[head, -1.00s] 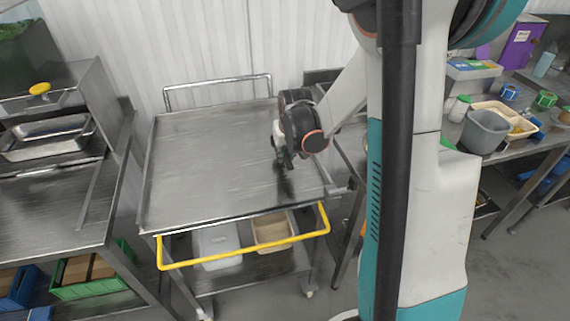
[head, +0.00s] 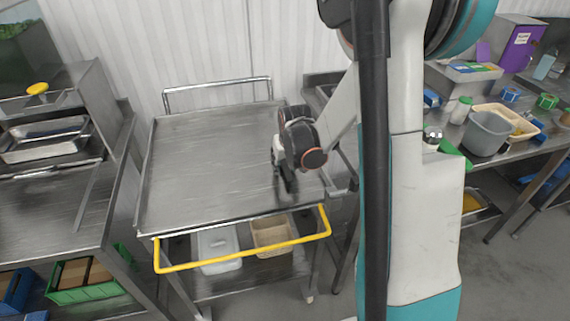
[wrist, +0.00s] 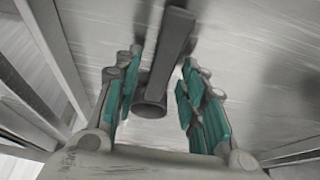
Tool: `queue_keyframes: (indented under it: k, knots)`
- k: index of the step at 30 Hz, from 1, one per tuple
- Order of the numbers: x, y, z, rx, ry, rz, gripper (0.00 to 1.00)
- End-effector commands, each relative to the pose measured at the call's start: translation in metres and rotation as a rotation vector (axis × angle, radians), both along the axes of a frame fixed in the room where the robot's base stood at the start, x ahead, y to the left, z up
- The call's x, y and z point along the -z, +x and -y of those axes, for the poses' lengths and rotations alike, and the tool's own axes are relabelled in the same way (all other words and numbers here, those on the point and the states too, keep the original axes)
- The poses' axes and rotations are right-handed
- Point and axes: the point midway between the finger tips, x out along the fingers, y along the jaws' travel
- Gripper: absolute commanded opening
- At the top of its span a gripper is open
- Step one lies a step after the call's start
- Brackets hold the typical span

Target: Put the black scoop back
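The black scoop (wrist: 169,62) shows in the wrist view as a dark bar with a rounded near end, between the fingers. It appears to lie on or close above the metal cart top. My gripper (wrist: 158,98) has its teal-padded fingers apart on both sides of it, with a clear gap on the right. Contact on the left side cannot be told. In the head view my gripper (head: 287,190) points down over the right part of the cart top (head: 205,160). There the scoop cannot be told from the dark fingers.
The cart has a yellow front handle (head: 240,258) and a rear rail (head: 218,83). Most of its top is clear. At right, a bench holds a grey bucket (head: 486,134), a beige tray (head: 535,128) and a purple box (head: 518,45). A steel bench (head: 50,205) stands at left.

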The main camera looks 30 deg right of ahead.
Motion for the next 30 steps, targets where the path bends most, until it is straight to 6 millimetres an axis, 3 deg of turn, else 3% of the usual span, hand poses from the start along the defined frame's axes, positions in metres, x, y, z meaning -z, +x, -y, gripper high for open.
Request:
queue_keyframes:
  k: [8, 21, 30]
  knots:
    - [-0.008, -0.002, 0.000, 0.000, 0.000, 0.000, 0.38]
    - [-0.086, -0.033, -0.009, 0.000, 0.000, 0.000, 0.38]
    - [-0.112, -0.044, -0.013, 0.000, 0.000, 0.000, 0.38]
